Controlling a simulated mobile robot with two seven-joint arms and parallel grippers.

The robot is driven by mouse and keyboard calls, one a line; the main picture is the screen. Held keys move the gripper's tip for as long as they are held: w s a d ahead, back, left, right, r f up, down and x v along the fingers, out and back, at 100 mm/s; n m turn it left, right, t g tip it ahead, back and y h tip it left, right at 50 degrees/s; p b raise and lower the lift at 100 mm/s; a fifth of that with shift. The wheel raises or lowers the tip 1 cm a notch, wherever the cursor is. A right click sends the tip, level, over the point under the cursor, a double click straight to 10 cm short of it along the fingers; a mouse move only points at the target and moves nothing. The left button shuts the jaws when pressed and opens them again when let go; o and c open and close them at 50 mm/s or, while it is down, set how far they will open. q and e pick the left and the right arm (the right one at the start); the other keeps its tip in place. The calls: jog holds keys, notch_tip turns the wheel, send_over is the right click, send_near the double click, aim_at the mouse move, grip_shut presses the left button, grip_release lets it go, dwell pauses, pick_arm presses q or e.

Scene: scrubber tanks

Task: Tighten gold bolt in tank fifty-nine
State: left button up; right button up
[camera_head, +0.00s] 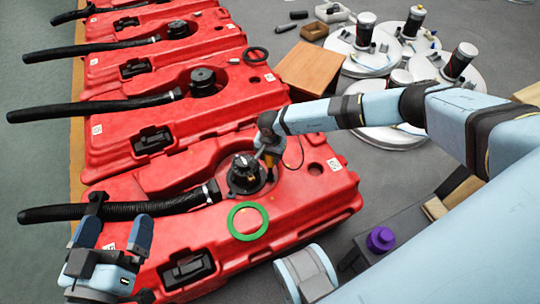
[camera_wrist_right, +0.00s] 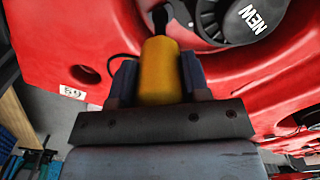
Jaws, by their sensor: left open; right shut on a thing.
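The red tank nearest me (camera_head: 310,205) carries a white label (camera_head: 334,164), which reads 59 in the right wrist view (camera_wrist_right: 73,92). A black round fitting (camera_head: 243,176) sits on top of it; in the right wrist view a black part marked NEW (camera_wrist_right: 240,22) shows. My right gripper (camera_head: 268,158) is shut on a yellow cylindrical tool (camera_wrist_right: 160,70) with a dark tip, beside the fitting. The tip's contact is unclear. I cannot make out the gold bolt. My left gripper (camera_head: 115,233) is open and empty over the tank's left side, near the black hose (camera_head: 110,209).
A green ring (camera_head: 233,223) lies on the tank in front of the fitting. More red tanks with black hoses stand behind. A wooden box (camera_head: 312,68), pale round discs with canisters and a purple object (camera_head: 380,239) are to the right.

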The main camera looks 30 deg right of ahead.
jog(key=shift+r+p, duration=1.55)
jog(key=shift+r, duration=0.8)
jog(key=shift+w, duration=0.1)
